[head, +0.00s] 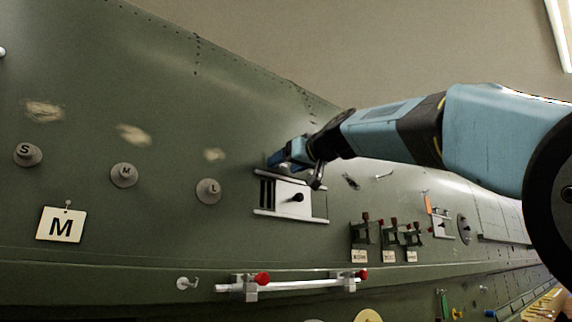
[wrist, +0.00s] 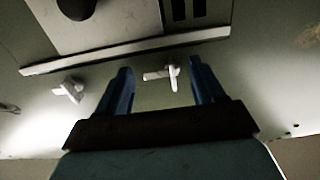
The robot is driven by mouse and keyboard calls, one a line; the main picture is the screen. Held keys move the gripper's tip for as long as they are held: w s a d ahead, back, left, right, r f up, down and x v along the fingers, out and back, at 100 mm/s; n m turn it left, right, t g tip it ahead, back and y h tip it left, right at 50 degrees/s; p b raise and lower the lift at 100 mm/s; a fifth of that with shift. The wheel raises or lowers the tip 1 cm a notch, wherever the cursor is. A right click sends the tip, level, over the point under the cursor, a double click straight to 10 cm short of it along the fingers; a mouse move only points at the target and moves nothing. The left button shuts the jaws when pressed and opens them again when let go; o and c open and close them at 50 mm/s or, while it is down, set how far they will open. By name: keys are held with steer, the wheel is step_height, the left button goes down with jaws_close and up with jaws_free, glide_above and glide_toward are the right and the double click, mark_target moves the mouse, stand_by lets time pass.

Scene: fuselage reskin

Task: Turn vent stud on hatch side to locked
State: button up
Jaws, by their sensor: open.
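My gripper (head: 277,158) is at the upper edge of the sliding vent panel (head: 318,205) in the head view. In the wrist view my gripper (wrist: 160,68) has its two blue fingers apart, with nothing held. A small white stud with a crossbar (wrist: 165,75) appears between the fingertips, its longer arm pointing left; I cannot tell how far it is from them. A second white stud (wrist: 69,90) sits to the left, outside the fingers, at a slant. Both are beside the rail (wrist: 125,50) of the vent panel. My gripper and wrist hide this area in the head view.
The vent panel has a black knob (head: 297,197) and dark slots. S, M and L knobs (head: 208,190) line the green skin to the left. Red-topped clamps (head: 388,233) hang at right. A white bar (head: 300,284) with red knobs runs below.

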steer(key=shift+c, duration=0.2)
steer(key=c, duration=1)
steer(key=shift+f+m, duration=0.1)
steer(key=shift+m, duration=0.7)
steer(key=o, duration=1)
steer(key=shift+o, duration=0.2)
steer(key=v, duration=1.3)
steer(key=shift+s+d, duration=0.25)
steer(key=shift+s, duration=0.1)
